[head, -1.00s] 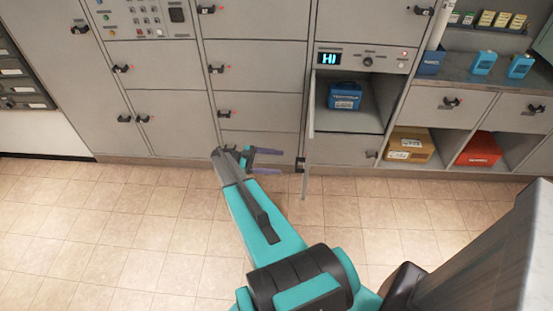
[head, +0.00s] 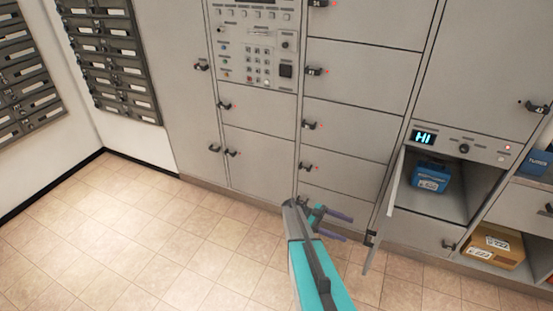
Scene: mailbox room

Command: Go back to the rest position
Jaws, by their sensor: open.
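My gripper (head: 337,226) shows in the head view at the lower middle, in front of the grey lockers. Its two purple fingers are apart and nothing is between them. It is to the left of an open locker door (head: 383,222), with a gap between them in the picture. My teal and grey arm reaches up to it from the bottom edge.
A blue box (head: 431,177) stands inside the open locker under a lit display (head: 423,137). A cardboard box (head: 493,246) is in a low cubby at the right. Mailboxes (head: 107,55) hang at the left. The tiled floor (head: 150,250) at left is clear.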

